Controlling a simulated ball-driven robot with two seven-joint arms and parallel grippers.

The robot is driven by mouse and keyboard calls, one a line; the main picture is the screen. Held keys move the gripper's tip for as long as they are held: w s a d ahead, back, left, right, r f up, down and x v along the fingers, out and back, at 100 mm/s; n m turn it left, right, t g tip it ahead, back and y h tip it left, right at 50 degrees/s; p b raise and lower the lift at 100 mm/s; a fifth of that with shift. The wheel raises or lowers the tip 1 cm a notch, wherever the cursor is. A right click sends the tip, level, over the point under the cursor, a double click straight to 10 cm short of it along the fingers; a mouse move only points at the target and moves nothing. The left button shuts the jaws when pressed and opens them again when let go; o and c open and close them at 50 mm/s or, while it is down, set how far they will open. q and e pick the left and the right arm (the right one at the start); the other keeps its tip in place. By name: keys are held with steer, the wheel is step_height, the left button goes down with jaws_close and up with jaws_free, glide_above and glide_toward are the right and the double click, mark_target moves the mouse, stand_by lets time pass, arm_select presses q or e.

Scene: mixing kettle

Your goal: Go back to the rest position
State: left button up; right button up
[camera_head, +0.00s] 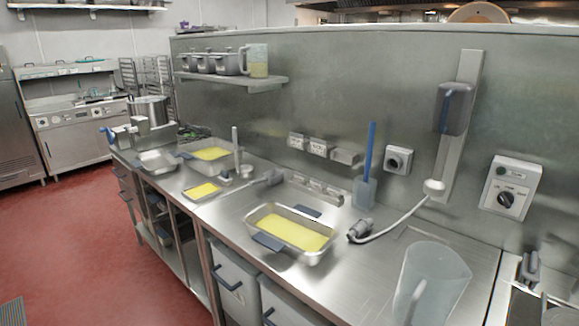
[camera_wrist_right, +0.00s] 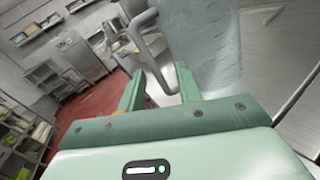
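A clear measuring jug (camera_head: 432,280) stands upright on the steel counter (camera_head: 372,275) at the front right in the head view, its handle toward the lower left. In the right wrist view the jug (camera_wrist_right: 205,45) is close beyond my right gripper (camera_wrist_right: 158,85). The two green fingers are apart. The grey jug handle shows in line with the gap between them; I cannot tell whether it lies between the fingers or just past them. Neither finger visibly grips it. My left gripper is not in view, and my right one does not show in the head view.
A smaller yellow tray (camera_head: 203,191) lies farther left. A wall-mounted mixer (camera_head: 452,107) stands behind. Red floor (camera_head: 60,240) is open at left.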

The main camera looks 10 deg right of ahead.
steer(key=s+a+f+m+g+h, duration=0.3)
steer(key=s+m+g, duration=0.35)
steer(key=m, duration=0.75)
steer(key=s+a+f+m+g+h, duration=0.1)
steer(key=s+a+m+g+h, duration=0.35)
steer(key=m, duration=0.95)
steer(key=s+a+f+g+y+p, duration=0.1)
steer(key=s+f, duration=0.2)
steer(key=f, duration=0.5)
steer(key=s+a+f+m+g+y+p, duration=0.1)
steer(key=s+f+p, duration=0.1)
steer(key=f, duration=0.6)
steer(key=s+a+f+g+y+p, duration=0.1)
steer(key=s+f, duration=0.2)
steer(key=f, duration=0.4)
steer(key=s+f+m+g+p, duration=0.1)
steer(key=s+f, duration=0.4)
steer(key=s, duration=0.3)
steer(key=s+f+m+g+y+p, duration=0.1)
steer(key=s+f+p, duration=0.1)
steer(key=s+f, duration=0.3)
steer(key=s, duration=0.3)
steer(key=shift+s+d+f+m+g, duration=0.2)
steer(key=shift+d+f+m+g, duration=0.1)
